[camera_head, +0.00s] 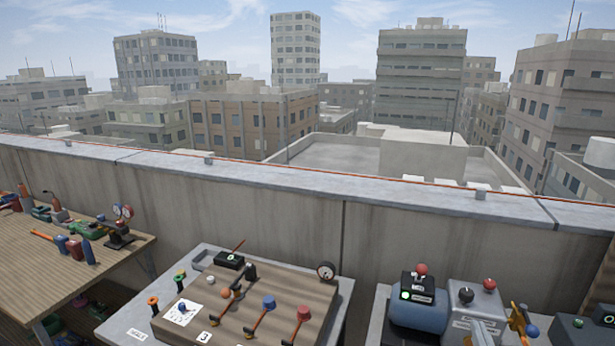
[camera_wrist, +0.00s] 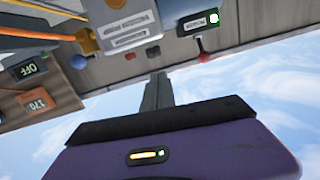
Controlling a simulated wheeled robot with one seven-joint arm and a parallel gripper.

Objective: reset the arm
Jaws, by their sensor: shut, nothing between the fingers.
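My gripper shows in the wrist view, with a purple body and dark fingers (camera_wrist: 158,88) closed together. The fingers are shut with nothing between them, and point toward the bench machines, which appear upside down there. The fingers look apart from the machines, though the distance is hard to tell. My gripper cannot be made out in the head view.
A blue machine (camera_head: 418,312) with a green light and a grey machine (camera_head: 476,302) with a red knob stand at right. A tool bench (camera_head: 60,275) is left. A concrete parapet (camera_head: 270,220) runs behind.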

